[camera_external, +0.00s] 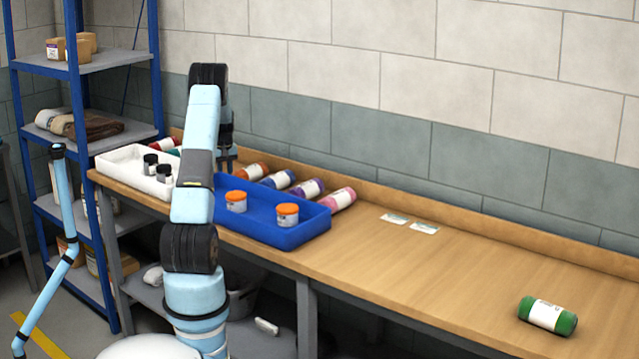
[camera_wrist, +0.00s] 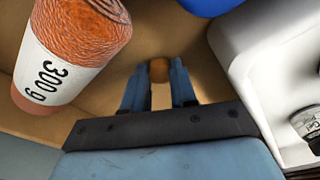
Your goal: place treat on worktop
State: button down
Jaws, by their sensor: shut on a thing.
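The treat (camera_wrist: 159,68), a small orange-brown piece, is between the fingertips of my gripper (camera_wrist: 158,84) in the wrist view. The fingers are shut on it. Behind it is the brown wooden worktop; I cannot tell whether the treat touches the surface. In the external view my gripper (camera_external: 226,162) points down over the far side of the worktop (camera_external: 420,275), between the white and blue trays. The treat cannot be made out there.
A white tray (camera_wrist: 240,50) with dark-lidded jars is close to my gripper. A blue tray (camera_external: 262,224) holds orange-lidded jars. An orange roll labelled 300 g (camera_wrist: 70,50) lies near. Several rolls line the back. A green roll (camera_external: 547,316) lies right; the worktop's middle is clear.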

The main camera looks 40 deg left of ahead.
jog(key=shift+f, duration=0.2)
jog(key=c, duration=0.9)
grip_release()
jog(key=shift+f, duration=0.1)
notch_tip(320, 180, up, 12)
jog(key=s+d, duration=0.1)
jog(key=shift+d, duration=0.15)
